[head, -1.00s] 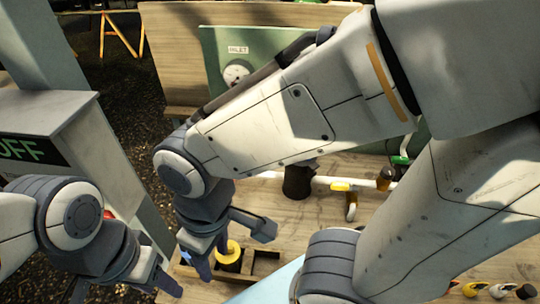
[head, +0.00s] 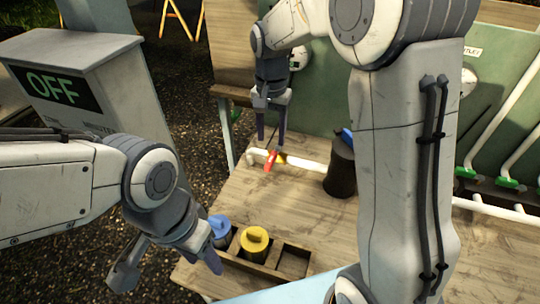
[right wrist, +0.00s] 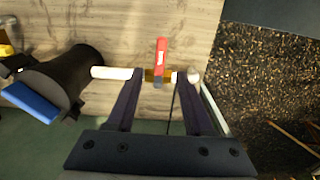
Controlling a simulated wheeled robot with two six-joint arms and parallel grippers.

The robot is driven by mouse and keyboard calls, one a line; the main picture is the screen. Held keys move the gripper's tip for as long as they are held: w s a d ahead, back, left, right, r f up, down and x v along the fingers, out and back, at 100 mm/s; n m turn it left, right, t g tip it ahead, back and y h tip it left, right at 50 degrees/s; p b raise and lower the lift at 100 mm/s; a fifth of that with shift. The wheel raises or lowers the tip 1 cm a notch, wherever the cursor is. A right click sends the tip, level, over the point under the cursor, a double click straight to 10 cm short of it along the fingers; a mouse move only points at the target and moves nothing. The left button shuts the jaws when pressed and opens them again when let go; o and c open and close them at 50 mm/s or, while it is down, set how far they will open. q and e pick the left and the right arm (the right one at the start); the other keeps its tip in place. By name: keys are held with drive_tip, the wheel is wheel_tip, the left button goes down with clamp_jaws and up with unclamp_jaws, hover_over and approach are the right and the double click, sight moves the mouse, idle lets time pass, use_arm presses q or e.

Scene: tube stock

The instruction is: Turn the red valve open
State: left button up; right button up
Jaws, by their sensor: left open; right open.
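The red valve (head: 270,161) has a red lever handle and a brass body on a white pipe at the back left of the wooden bench. In the right wrist view the red handle (right wrist: 161,56) lies across the pipe line, between and a little beyond the fingertips. My right gripper (head: 271,138) is open and points down just above the valve; it also shows in the right wrist view (right wrist: 161,80). I cannot tell whether a finger touches the valve. My left gripper (head: 172,265) is open and empty, low at the left, beside the rack of capped containers.
A dark cylinder (head: 341,172) with a blue part stands right of the valve. A wooden rack (head: 252,269) holds a blue-capped container (head: 220,228) and a yellow-capped one (head: 255,240). An OFF box (head: 62,62) stands left. White pipes (head: 505,107) run at right.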

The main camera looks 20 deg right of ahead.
sight(271, 159)
wheel_tip(271, 159, down, 8)
drive_tip(key=shift+r, duration=0.2)
clamp_jaws()
idle(1.4)
